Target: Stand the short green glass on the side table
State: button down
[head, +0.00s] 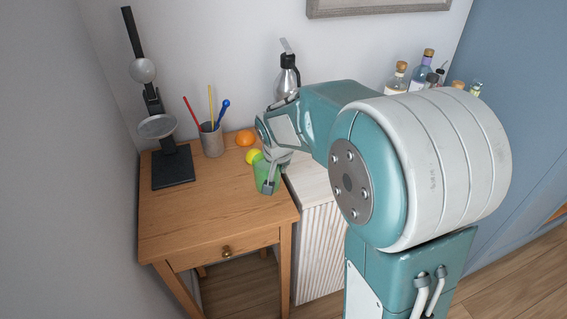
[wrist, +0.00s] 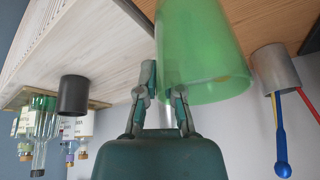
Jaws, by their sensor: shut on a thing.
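The short green glass (head: 264,177) is at the right edge of the wooden side table (head: 190,215) in the head view. My gripper (head: 273,170) is shut on it, one finger showing across its near side. In the wrist view, which looks upside down, the see-through green glass (wrist: 205,45) stands before my gripper fingers (wrist: 166,90), its open rim clear. It looks upright. Its base is out of the wrist view, and I cannot tell whether it touches the tabletop.
A lemon (head: 254,156) and an orange (head: 244,138) lie just behind the glass. A pen cup (head: 212,142) and a black stand (head: 173,168) are at the back left. The table's front is clear. A pale cabinet (head: 315,190) with bottles (head: 398,80) adjoins on the right.

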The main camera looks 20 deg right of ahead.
aim_at(276, 177)
jog(key=shift+w+f, duration=0.2)
jog(key=shift+w+a+f, duration=0.1)
jog(key=shift+a, duration=0.1)
jog(key=f, duration=0.1)
jog(key=a+f, duration=0.1)
jog(key=shift+w+a+f, duration=0.15)
jog(key=shift+a+f, duration=0.1)
jog(key=shift+f, duration=0.5)
jog(key=shift+d+f, duration=0.1)
jog(key=shift+d, duration=0.45)
jog(key=c, duration=0.8)
grip_release()
jog(key=shift+c, duration=0.2)
jog(key=shift+o, duration=0.3)
jog(key=shift+a, duration=0.35)
jog(key=shift+d+r, duration=0.1)
jog(key=shift+r, duration=0.4)
jog(key=v, duration=1.1)
jog(key=s+r+n, duration=0.1)
jog(key=s+n, duration=0.2)
jog(key=s, duration=0.8)
jog(key=s+a+r+n+t+y, duration=0.1)
jog(key=s+r+n, duration=0.1)
jog(key=s, duration=0.9)
jog(key=shift+a+n+y, duration=0.2)
jog(key=shift+n+y, duration=0.1)
jog(key=shift+n, duration=0.2)
